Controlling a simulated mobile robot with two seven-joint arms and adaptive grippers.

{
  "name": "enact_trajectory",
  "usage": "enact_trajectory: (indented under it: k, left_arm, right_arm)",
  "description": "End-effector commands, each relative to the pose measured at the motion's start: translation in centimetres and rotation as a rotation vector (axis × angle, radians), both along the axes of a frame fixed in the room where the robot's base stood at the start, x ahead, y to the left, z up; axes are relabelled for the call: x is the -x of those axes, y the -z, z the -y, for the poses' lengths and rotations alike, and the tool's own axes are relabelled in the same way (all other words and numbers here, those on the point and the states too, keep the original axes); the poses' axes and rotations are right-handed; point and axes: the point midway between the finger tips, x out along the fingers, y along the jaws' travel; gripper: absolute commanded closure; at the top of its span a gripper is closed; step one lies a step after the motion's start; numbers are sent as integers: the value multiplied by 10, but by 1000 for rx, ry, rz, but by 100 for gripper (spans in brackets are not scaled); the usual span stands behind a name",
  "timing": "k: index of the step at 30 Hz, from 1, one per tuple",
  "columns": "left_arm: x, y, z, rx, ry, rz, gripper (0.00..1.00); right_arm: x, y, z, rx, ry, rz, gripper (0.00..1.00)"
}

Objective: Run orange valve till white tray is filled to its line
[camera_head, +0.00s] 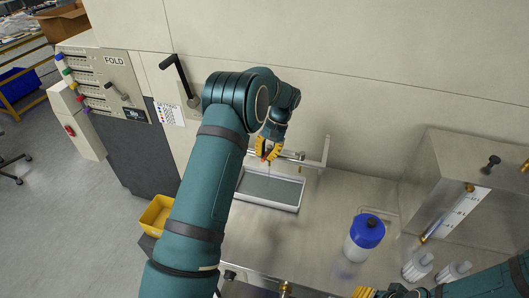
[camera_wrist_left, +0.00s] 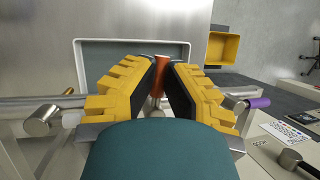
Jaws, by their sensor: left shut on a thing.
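The white tray (camera_head: 265,205) sits on the steel counter under the pipe, with a grey surface inside; I cannot make out its line or fill level. It also shows behind the fingers in the left wrist view (camera_wrist_left: 78,58). My left gripper (camera_head: 268,152) is above the tray's back edge. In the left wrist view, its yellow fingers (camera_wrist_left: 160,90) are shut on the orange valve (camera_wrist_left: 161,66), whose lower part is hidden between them. A thin stream or spout seems to hang below the fingers. My right gripper (camera_head: 378,293) is partly cut off at the bottom edge.
A purple handle (camera_wrist_left: 259,102) is beside the left fingers. A blue-capped bottle (camera_head: 365,240) and small white bottles (camera_head: 418,266) stand to the right. A yellow bin (camera_head: 157,214) is left of the counter. A steel box (camera_head: 465,185) stands at right.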

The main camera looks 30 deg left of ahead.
Motion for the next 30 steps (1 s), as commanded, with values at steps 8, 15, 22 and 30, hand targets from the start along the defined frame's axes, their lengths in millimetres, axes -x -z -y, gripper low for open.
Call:
enact_trajectory:
  k: [8, 15, 22, 30]
  left_arm:
    - [2, 4, 2, 3, -28, -10, 100]
    - [2, 4, 2, 2, -27, -11, 100]
    - [2, 3, 1, 2, -26, -7, 55]
    - [-1, -1, 1, 1, -26, -2, 55]
  right_arm:
    - [0, 0, 0, 0, 0, 0, 53]
    - [0, 0, 0, 0, 0, 0, 53]
    - [0, -1, 0, 0, 0, 0, 53]
    - [0, -1, 0, 0, 0, 1, 53]
